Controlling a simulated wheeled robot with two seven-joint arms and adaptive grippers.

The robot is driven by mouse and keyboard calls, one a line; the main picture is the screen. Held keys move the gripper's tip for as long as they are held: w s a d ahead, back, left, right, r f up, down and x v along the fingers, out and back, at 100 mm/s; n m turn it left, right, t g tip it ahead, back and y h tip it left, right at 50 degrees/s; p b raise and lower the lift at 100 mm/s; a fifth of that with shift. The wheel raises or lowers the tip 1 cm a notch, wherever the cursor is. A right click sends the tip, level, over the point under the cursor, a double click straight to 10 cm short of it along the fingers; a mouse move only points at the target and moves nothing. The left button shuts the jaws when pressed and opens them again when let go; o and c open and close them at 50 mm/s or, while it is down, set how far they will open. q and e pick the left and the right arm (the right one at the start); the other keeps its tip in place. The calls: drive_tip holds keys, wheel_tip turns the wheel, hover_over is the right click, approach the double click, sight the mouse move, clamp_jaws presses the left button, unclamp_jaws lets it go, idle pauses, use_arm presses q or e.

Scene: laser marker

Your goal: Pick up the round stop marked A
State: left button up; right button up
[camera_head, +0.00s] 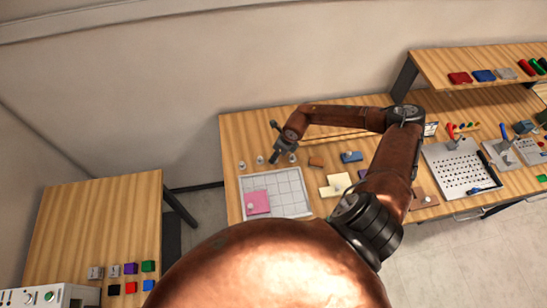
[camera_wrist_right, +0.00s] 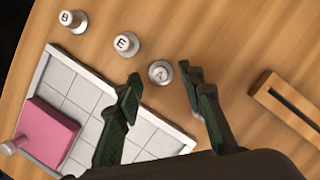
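The round stop marked A (camera_wrist_right: 161,72) is a small grey-white knob with a dark letter on top, standing on the wooden table. It also shows in the head view (camera_head: 292,158), close beside my right gripper (camera_head: 281,155). In the right wrist view my right gripper (camera_wrist_right: 161,76) is open, with one fingertip on each side of stop A in the picture. Nothing is held between the fingers. I cannot tell how high the fingertips are above the table. My left gripper is not in view.
Similar stops marked E (camera_wrist_right: 126,43) and B (camera_wrist_right: 72,19) stand in a row with A. A gridded tray (camera_head: 300,212) holding a pink block (camera_head: 257,203) lies in front. A slotted wooden block (camera_wrist_right: 290,105) lies to the right in the wrist view.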

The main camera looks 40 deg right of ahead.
drive_tip(key=shift+x, duration=1)
drive_tip(key=shift+s+f, duration=0.1)
drive_tip(key=c, duration=0.9)
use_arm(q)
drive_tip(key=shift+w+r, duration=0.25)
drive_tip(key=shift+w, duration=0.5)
use_arm(e)
drive_tip(key=shift+s, duration=0.1)
clamp_jaws()
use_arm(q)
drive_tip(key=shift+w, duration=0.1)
